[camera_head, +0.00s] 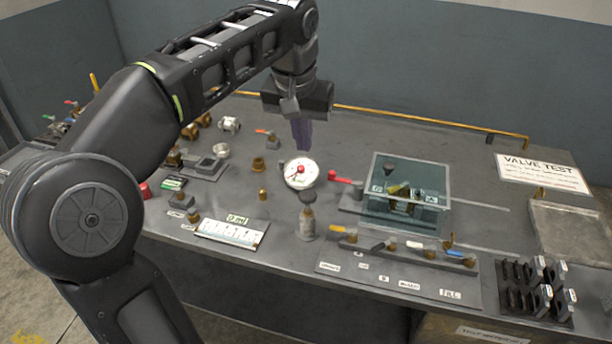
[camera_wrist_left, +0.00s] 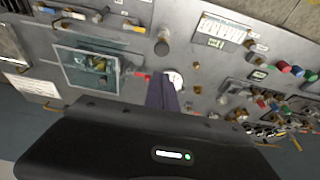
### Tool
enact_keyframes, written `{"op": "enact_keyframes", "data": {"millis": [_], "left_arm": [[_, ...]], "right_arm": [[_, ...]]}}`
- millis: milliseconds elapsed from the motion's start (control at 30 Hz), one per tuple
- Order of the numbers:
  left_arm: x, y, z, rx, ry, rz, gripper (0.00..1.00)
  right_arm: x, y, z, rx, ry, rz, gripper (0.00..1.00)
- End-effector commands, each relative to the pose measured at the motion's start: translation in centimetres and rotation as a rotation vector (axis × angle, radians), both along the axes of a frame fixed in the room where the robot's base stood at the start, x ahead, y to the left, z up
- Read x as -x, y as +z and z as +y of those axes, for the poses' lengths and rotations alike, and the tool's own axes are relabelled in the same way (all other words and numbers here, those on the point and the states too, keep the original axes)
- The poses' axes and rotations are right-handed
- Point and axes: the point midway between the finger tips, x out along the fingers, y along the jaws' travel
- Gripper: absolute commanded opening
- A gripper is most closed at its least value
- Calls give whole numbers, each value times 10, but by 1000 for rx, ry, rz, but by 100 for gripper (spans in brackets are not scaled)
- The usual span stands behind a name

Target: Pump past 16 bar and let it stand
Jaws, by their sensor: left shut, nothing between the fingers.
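The round white pressure gauge (camera_head: 301,173) has a red mark or needle; its reading is too small to tell. My left gripper (camera_head: 303,147) is shut and empty, fingers pointing down. In the head picture it appears just above the gauge; its height over the bench is unclear. My right gripper is out of view.
A row of coloured valve levers (camera_head: 395,246) lines the front edge. A VALVE TEST sign (camera_head: 541,174), an empty tray (camera_head: 573,232) and a dark slotted rack (camera_head: 534,290) are at right. A ruled white card (camera_head: 231,234) and several fittings are at left. A brass pipe (camera_head: 430,121) runs along the back.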

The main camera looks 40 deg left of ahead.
Motion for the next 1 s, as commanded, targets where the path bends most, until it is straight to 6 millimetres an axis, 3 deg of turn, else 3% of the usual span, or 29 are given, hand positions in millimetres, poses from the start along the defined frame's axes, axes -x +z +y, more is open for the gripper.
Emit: {"op": "enact_keyframes", "data": {"millis": [267, 467, 1000], "left_arm": [[0, -3, 0, 0, 0, 0, 0], [-4, -18, 2, 0, 1, 2, 0], [-25, -113, 10, -1, 0, 4, 0]], "right_arm": [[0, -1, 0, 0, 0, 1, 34], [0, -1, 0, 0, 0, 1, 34], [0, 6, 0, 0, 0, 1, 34]]}}
